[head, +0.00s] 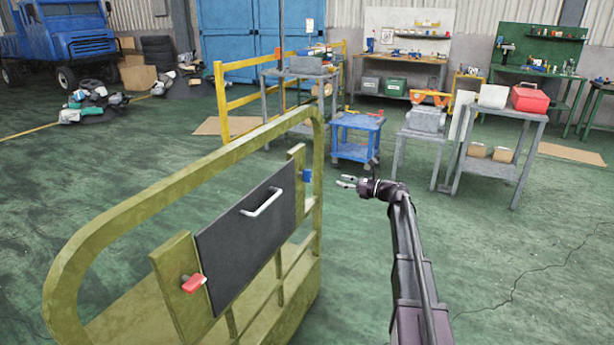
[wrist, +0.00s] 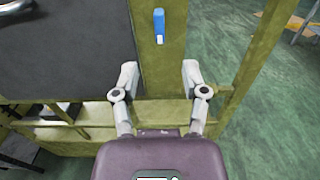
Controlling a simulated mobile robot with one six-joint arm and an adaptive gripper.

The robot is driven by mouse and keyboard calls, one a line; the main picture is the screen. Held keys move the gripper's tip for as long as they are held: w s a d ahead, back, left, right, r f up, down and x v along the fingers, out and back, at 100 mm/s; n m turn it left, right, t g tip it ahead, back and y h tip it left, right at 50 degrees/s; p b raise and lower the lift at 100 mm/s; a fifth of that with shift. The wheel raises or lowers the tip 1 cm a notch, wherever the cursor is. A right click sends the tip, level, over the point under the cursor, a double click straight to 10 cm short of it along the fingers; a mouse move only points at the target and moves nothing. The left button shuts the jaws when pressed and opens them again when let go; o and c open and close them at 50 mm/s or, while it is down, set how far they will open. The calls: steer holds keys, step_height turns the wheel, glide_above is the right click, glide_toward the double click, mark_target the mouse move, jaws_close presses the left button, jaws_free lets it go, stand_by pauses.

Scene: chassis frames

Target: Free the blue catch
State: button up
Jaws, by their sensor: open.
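The blue catch (head: 307,174) sits on the right-hand post of an olive-yellow frame (head: 180,197), beside a dark panel (head: 246,235) with a white handle (head: 262,203). In the wrist view the blue catch (wrist: 159,22) hangs upright on the post, with a pale lower end. A red catch (head: 194,284) is on the left-hand post. My gripper (head: 344,182) is open and empty, a short way right of the blue catch in the head view. In the wrist view my gripper (wrist: 160,74) has its fingers spread below the blue catch, apart from it.
The frame's rails run below the panel, and an upright rail (wrist: 252,65) stands right of the post. A blue cart (head: 357,140) and grey tables stand farther back.

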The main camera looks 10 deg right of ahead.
mark_target(307, 182)
steer(key=shift+a, duration=0.1)
steer(key=x, duration=1.3)
steer(key=shift+w+a, duration=0.25)
steer(key=shift+a, duration=0.05)
